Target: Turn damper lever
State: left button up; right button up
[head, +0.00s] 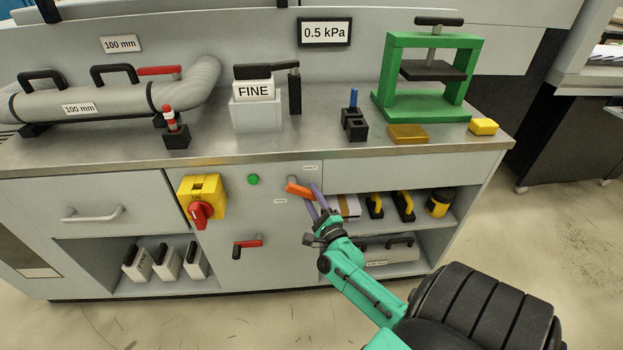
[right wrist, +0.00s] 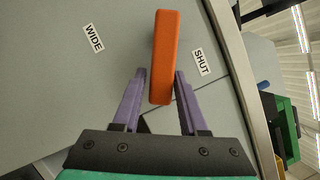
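The damper lever is an orange bar (head: 299,190) on the grey cabinet front in the head view. It also shows as an orange bar (right wrist: 164,57) in the right wrist view, between a WIDE label (right wrist: 93,38) on the left and a SHUT label (right wrist: 201,62) on the right, nearer SHUT. My right gripper (head: 313,200) is at the lever's right end. In the right wrist view its purple fingers (right wrist: 160,82) are apart, one on each side of the lever. A gap shows on the left; contact on the right is unclear. My left gripper is out of view.
A yellow box with a red knob (head: 201,212), a green button (head: 253,179) and a red-handled crank (head: 247,245) are on the front left of the lever. An open shelf with yellow-handled tools (head: 404,205) lies to the right. The steel worktop (head: 325,125) overhangs above.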

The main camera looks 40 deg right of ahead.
jog(key=shift+o, duration=0.6)
jog(key=v, duration=1.4)
jog(key=shift+s+b, duration=0.3)
jog(key=shift+b, duration=0.15)
jog(key=shift+a, duration=0.1)
jog(key=s+a+f+n+g+y+p, duration=0.2)
jog(key=s+a+f+n+g, duration=0.1)
jog(key=f+n, duration=0.4)
jog(key=s+a+f+n+g+y+p, duration=0.25)
jog(key=f+n+g, duration=0.2)
jog(key=f, duration=0.45)
jog(key=s+a+f+n+g+y+p, duration=0.2)
jog(key=s+a+f+n+g, duration=0.1)
jog(key=f+n, duration=0.4)
jog(key=s+a+f+n+g+p, duration=0.1)
jog(key=s+f+n+g, duration=0.3)
jog(key=s, duration=0.4)
jog(key=s+a+f+n+g+p, duration=0.1)
jog(key=s+f+n+g, duration=0.3)
jog(key=s+n, duration=0.3)
jog(key=shift+s+a+f+p, duration=0.3)
jog(key=shift+s+f, duration=0.4)
jog(key=shift+f, duration=0.05)
